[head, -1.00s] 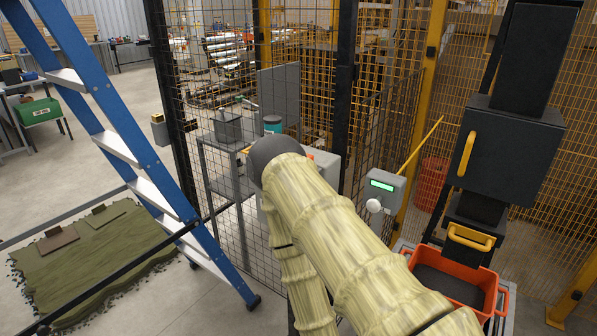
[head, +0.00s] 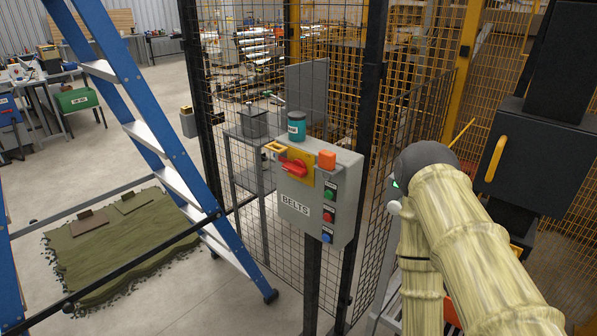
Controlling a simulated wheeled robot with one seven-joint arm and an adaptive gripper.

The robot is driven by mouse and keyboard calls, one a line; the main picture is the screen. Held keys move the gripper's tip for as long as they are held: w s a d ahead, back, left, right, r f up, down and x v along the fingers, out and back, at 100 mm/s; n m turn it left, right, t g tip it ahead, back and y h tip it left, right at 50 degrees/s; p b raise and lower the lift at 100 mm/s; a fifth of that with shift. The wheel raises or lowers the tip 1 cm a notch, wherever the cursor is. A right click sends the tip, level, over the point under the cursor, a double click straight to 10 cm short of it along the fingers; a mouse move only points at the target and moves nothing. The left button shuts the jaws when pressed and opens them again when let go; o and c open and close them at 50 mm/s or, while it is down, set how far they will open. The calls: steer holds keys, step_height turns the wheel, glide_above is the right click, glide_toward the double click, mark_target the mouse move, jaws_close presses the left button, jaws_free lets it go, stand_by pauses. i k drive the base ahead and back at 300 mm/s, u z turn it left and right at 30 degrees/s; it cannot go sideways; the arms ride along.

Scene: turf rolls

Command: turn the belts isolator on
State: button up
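The grey control box labelled BELTS (head: 295,212) stands on a dark post in front of the mesh fence. Its isolator is a red handle (head: 292,167) on a yellow plate (head: 303,178), lying nearly crosswise with a slight tilt. Whether that is on or off I cannot read. Beside it a column of green (head: 330,194), red (head: 328,216) and blue (head: 326,238) buttons shows. My arm, in a pale ribbed sleeve with a dark rounded joint, is right of the box and apart from it in the picture. My gripper is not visible.
An orange block (head: 327,160) sits on the box's top right, and a teal tin (head: 296,127) shows at its top edge. A blue stepladder (head: 150,130) and a turf piece (head: 120,240) are at left. A black cabinet (head: 530,160) is at right.

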mark_target(297, 167)
steer(key=k, duration=1.25)
steer(key=u, duration=0.7)
steer(key=i, duration=1.05)
steer(key=z, duration=0.35)
